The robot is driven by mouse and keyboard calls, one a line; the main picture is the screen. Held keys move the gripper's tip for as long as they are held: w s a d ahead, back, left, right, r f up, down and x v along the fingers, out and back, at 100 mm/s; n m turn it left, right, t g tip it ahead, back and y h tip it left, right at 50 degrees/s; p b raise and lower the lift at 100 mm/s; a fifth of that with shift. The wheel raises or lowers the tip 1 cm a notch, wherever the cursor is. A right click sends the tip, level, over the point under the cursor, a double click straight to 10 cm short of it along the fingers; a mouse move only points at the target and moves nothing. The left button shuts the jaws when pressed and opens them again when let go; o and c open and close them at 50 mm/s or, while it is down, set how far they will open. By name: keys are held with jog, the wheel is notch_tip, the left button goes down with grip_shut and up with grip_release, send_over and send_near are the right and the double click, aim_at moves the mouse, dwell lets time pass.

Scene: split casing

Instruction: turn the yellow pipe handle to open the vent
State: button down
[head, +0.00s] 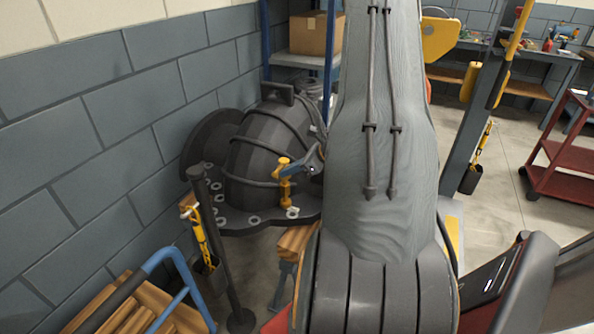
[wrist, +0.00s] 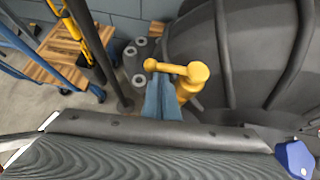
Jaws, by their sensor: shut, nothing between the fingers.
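The yellow pipe handle (head: 285,185) stands upright on the flange of the large dark casing (head: 262,150) in the head view. In the wrist view the handle (wrist: 180,69) shows a short crossbar with a round knob at its left end, joined to a thicker post at right. My gripper (head: 299,164) is at the handle's upper right in the head view, its blue fingers close to the handle's top. In the wrist view my gripper (wrist: 161,84) is shut and empty, the fingertips just below the crossbar. I cannot tell whether they touch it. My arm hides the casing's right part.
A grey block wall (head: 110,110) stands close at left. A dark post (head: 220,260) and a blue-framed cart with wooden slats (head: 130,305) stand in front of the casing. A red cart (head: 565,150) is at far right, with open floor before it.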

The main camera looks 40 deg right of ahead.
jog(key=shift+w+a, duration=0.1)
jog(key=shift+w, duration=0.05)
jog(key=shift+w+a+r+b, duration=0.15)
jog(key=shift+w+a+b, duration=0.3)
jog(key=shift+b, duration=0.2)
jog(key=s+d+r+b, duration=0.1)
jog(key=s+d+r, duration=0.1)
jog(key=s, duration=0.3)
jog(key=s+d+r+b, duration=0.2)
jog(key=s+r, duration=0.1)
jog(key=s, duration=0.3)
jog(key=shift+s+d+r, duration=0.15)
jog(key=shift+d+r, duration=0.05)
jog(key=shift+d, duration=0.1)
